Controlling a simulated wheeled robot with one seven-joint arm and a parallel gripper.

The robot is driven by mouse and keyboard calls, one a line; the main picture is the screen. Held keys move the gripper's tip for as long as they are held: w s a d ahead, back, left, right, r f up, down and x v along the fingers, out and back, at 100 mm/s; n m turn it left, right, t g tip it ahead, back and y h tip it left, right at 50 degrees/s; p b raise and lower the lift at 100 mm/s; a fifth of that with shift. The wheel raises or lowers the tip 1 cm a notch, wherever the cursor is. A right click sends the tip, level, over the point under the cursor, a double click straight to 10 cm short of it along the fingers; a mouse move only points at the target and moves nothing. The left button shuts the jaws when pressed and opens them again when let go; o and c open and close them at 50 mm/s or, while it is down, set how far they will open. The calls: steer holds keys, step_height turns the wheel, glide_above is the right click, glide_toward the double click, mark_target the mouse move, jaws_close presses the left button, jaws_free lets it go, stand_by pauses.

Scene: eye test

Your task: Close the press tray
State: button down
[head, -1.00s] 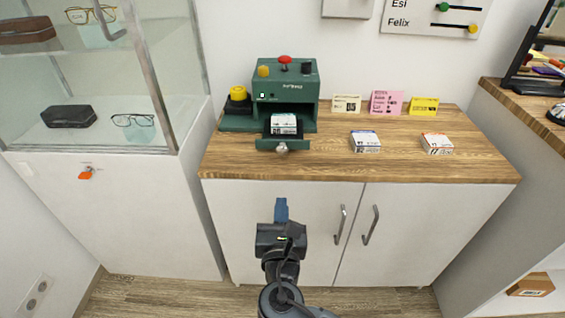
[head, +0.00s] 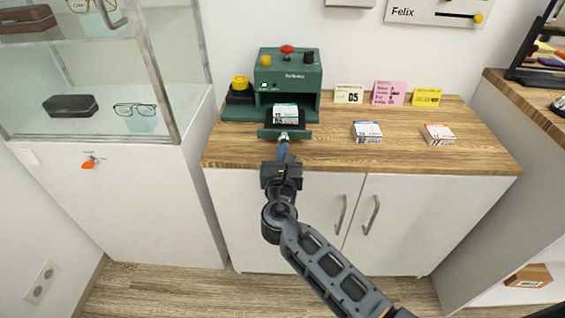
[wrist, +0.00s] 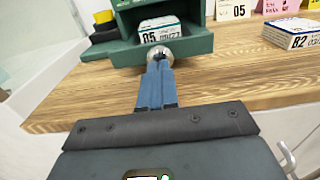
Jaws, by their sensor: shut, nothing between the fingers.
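A dark green press (head: 289,76) with a red knob on top stands on the wooden counter. Its tray (head: 304,133) is pulled out at the front, and a small white and teal box marked 05 (head: 286,111) lies in it. The tray has a round metal knob (wrist: 160,54) on its front. My gripper (head: 283,150) is shut and empty, with its blue fingertips at the knob. In the wrist view the fingertips (wrist: 160,66) overlap the knob's lower part; I cannot tell whether they touch it.
Two small boxes (head: 367,131) (head: 438,134) lie on the counter (head: 340,158) to the right. Several cards (head: 389,93) stand behind them. A yellow-topped part (head: 240,83) is at the press's left. A glass cabinet (head: 160,70) stands at the far left.

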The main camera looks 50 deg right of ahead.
steer(key=shift+w+d, duration=0.2)
steer(key=shift+d, duration=0.1)
steer(key=x, duration=0.4)
steer(key=shift+w+d, duration=0.15)
stand_by(0.4)
